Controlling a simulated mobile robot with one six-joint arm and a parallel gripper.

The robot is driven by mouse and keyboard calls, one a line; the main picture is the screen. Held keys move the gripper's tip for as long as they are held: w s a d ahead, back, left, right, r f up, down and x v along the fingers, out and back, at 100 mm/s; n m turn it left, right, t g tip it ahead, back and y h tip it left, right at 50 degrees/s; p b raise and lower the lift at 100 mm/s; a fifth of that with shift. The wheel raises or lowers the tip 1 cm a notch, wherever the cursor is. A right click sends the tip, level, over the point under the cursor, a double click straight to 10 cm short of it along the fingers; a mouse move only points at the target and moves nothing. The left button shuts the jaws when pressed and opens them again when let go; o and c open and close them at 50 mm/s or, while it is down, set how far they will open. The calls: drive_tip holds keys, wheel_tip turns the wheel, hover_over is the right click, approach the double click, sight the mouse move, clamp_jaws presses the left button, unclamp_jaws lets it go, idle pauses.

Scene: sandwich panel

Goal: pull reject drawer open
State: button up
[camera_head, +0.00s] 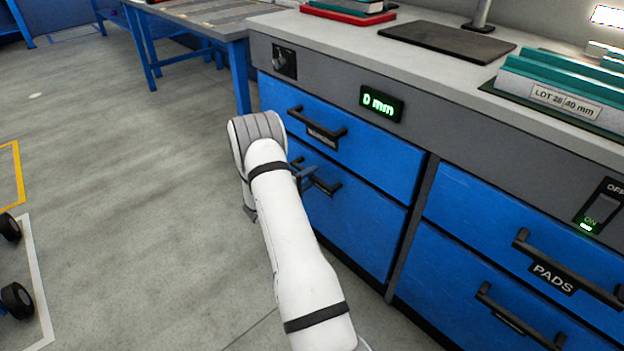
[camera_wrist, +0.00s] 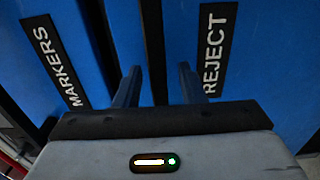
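The reject drawer (camera_head: 352,210) is the lower blue drawer of the left-hand stack, and its front looks flush and shut. Its dark bar handle (camera_head: 325,184) is partly hidden by my arm in the head view. In the wrist view, the REJECT label (camera_wrist: 214,50) is right of the dark handle bar (camera_wrist: 154,45). My gripper (camera_wrist: 159,68) is open, one finger on each side of this bar, with blue showing between bar and fingers. I cannot tell how deep the bar sits between them.
The MARKERS drawer (camera_head: 375,150) is just above and shut; its label (camera_wrist: 55,62) shows in the wrist view. The PADS drawer (camera_head: 470,215) is to the right. The worktop (camera_head: 440,68) overhangs the drawers.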

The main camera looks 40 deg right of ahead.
drive_tip(key=shift+d, duration=0.2)
drive_tip(key=shift+c, duration=0.4)
clamp_jaws()
